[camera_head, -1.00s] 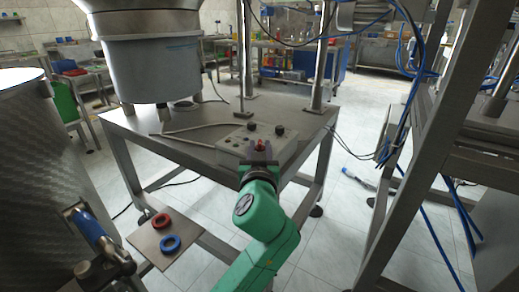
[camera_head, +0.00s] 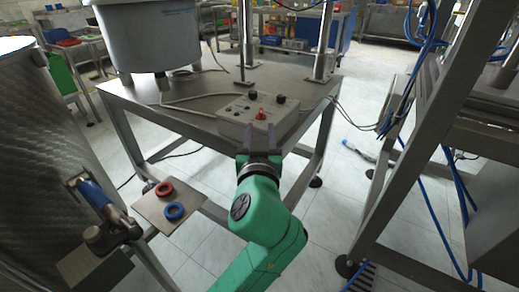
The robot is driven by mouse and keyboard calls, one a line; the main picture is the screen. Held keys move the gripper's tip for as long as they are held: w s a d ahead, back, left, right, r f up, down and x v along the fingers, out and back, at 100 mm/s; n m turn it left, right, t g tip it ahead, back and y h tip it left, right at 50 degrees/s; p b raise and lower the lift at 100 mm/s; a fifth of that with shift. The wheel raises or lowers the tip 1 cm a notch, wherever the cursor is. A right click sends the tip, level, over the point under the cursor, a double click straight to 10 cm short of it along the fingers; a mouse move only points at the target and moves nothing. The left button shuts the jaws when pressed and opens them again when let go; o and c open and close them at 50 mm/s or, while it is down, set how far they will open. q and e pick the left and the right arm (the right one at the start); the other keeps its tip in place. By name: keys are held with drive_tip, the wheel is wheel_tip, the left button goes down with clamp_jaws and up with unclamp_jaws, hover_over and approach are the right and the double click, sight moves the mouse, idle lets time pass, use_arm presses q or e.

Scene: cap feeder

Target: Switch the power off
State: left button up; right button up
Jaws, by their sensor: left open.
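A pale control box (camera_head: 240,122) sits on the front part of the metal table. A red switch (camera_head: 261,115) stands out on its face, with black knobs (camera_head: 281,99) behind it. My left gripper (camera_head: 261,132) is in front of the box, its two dark fingers apart and pointing toward the red switch. The fingers are empty and the red switch shows just beyond the tips. I cannot tell whether the fingertips touch the box. My right gripper is not seen.
The metal table (camera_head: 150,117) carries a large grey feeder bowl (camera_head: 150,40) and upright posts. A small plate (camera_head: 190,222) with a red ring (camera_head: 164,189) and a blue ring (camera_head: 174,211) lies lower left. A metal frame (camera_head: 400,180) with blue hoses stands at the right.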

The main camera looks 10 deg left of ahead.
use_arm(q)
drive_tip(key=s+d, duration=0.1)
drive_tip(key=s, duration=0.6)
drive_tip(key=shift+s, duration=0.3)
drive_tip(key=shift+d, duration=0.1)
